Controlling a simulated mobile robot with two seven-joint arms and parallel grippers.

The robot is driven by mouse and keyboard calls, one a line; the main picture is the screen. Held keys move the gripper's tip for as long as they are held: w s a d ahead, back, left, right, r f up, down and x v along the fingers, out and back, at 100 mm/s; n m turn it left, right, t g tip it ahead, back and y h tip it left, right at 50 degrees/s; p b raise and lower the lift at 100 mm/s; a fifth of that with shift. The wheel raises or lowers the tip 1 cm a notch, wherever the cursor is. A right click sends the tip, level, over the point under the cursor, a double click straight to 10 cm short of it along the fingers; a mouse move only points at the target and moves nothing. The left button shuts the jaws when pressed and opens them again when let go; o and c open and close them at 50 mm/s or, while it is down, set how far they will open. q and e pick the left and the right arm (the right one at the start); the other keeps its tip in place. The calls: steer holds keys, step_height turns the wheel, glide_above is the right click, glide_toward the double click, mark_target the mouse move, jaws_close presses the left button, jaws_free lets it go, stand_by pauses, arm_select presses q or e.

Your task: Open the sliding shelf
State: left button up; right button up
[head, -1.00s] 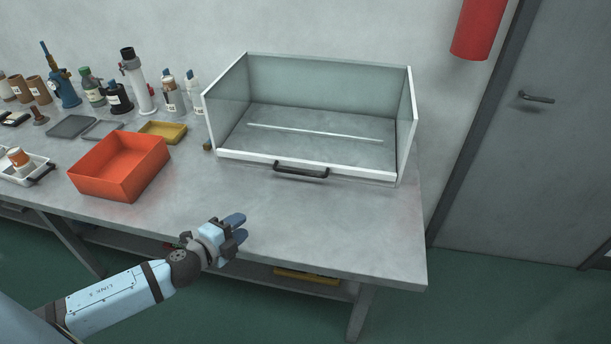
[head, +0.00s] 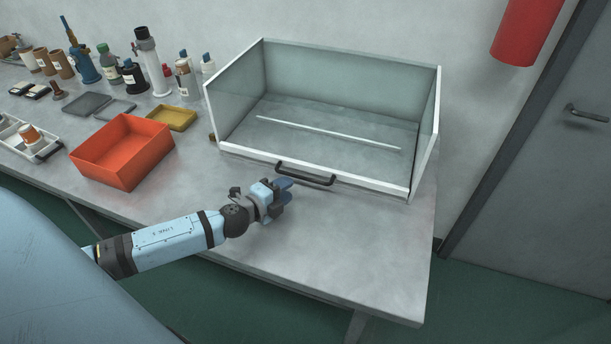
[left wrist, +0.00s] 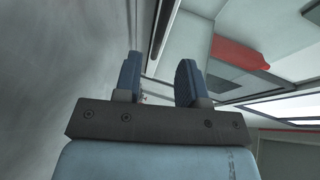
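The sliding shelf is a glass-walled box with a white frame (head: 375,183) on the table; its front rail sits in line with the side walls. A dark bar handle (head: 306,176) is fixed to the front rail. My left gripper (head: 286,189) is just in front of the handle's left part, low over the table; I cannot tell if it touches. In the left wrist view the two blue fingers (left wrist: 159,78) stand apart with a gap between them. A dark bar (left wrist: 160,30) shows beyond the gap. My right gripper is not in view.
A red-orange bin (head: 125,155) and a yellow tray (head: 171,117) stand left of the box. Several bottles line the wall behind them. The grey table (head: 350,260) is clear in front of the box. A red cylinder (head: 527,30) hangs at upper right.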

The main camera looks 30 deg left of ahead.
mark_target(305, 178)
arm_select(q)
steer(key=x, duration=0.8)
steer(key=shift+p, duration=0.35)
jaws_close()
